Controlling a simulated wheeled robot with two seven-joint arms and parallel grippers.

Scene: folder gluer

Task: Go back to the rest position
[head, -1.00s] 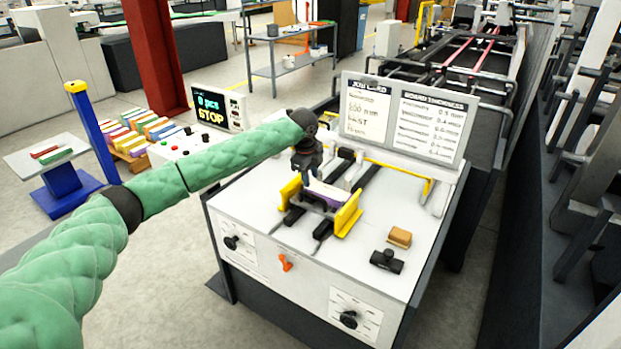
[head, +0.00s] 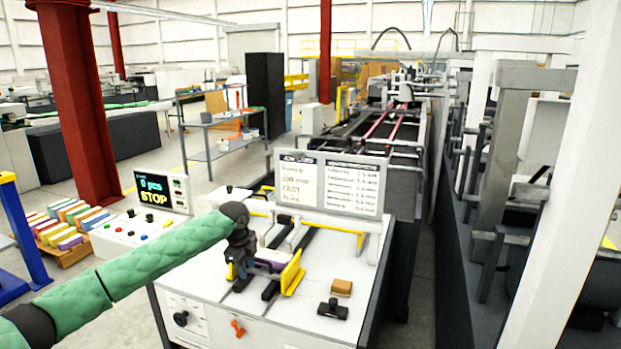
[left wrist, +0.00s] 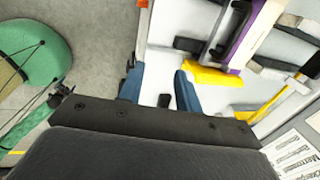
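My left gripper (head: 240,270) hangs at the end of my green-sleeved arm, over the left front of the white machine table (head: 200,284). In the left wrist view its two blue fingers (left wrist: 160,90) are apart with nothing between them. A purple and white piece (left wrist: 240,48) sits by a yellow guide (left wrist: 212,79), to the right of the fingers and apart from them. In the head view the gripper partly hides this piece; the other yellow guide (head: 293,273) shows right of it. My right gripper is not in view.
A brown block (head: 341,287) and a black handled tool (head: 332,309) lie at the table's right. A sign board (head: 332,183) stands behind. The control box with its STOP screen (head: 162,193) stands left. A pallet of coloured stacks (head: 68,225) is farther left.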

